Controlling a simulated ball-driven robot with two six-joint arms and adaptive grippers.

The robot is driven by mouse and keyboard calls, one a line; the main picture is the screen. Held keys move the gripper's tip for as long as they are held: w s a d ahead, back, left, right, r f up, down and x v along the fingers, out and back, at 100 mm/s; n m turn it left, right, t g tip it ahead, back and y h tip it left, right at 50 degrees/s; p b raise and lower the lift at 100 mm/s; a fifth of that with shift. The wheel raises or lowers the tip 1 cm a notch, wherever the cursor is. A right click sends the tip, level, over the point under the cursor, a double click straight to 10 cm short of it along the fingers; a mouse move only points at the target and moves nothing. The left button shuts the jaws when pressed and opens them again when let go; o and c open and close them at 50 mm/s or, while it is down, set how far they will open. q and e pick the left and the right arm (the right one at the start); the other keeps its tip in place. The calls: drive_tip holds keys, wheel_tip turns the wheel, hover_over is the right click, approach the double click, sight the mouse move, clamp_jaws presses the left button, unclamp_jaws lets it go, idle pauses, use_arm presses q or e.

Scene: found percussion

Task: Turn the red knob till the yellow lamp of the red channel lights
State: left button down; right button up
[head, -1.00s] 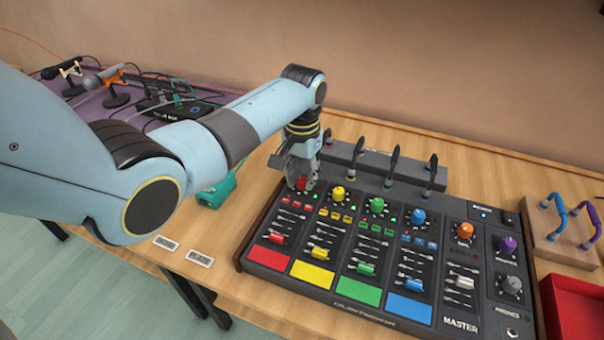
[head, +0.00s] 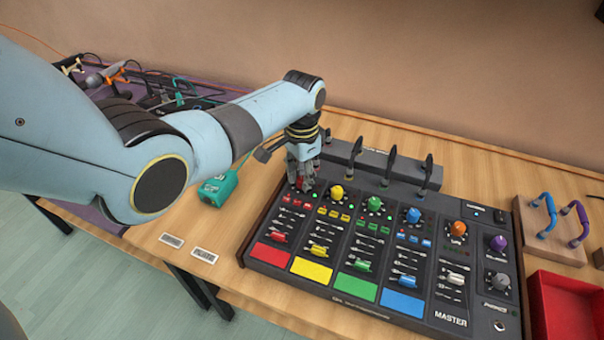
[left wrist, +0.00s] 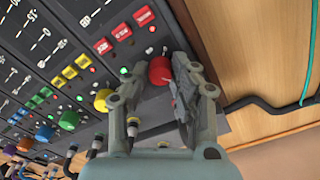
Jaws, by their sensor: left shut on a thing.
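The red knob (left wrist: 160,72) sits at the top of the red channel, the leftmost strip of the mixer (head: 328,290) in the head view. My left gripper (head: 302,186) points down over it. In the left wrist view, its two fingers (left wrist: 160,66) are shut on the knob, one on each side. In the head view the fingers hide most of the knob. A small green lamp (left wrist: 123,70) glows beside the left finger in the left wrist view. I see no lit yellow lamp near the red knob; the fingers may hide part of that area. My right gripper is out of view.
The yellow knob (head: 337,192) stands close to the right of the gripper. Upright dark stalks (head: 389,167) rise behind the mixer. A teal box (head: 218,190) lies to its left. A red tray (head: 566,309) and blue and purple handles (head: 549,217) are at right.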

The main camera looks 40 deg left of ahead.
sight(301, 179)
use_arm(q)
drive_tip(key=c, duration=1.1)
unclamp_jaws()
drive_tip(key=shift+w+r, duration=0.1)
drive_tip(key=shift+r, duration=0.2)
wheel_tip(301, 179, up, 11)
drive_tip(key=shift+r, duration=0.2)
drive_tip(key=shift+f, duration=0.1)
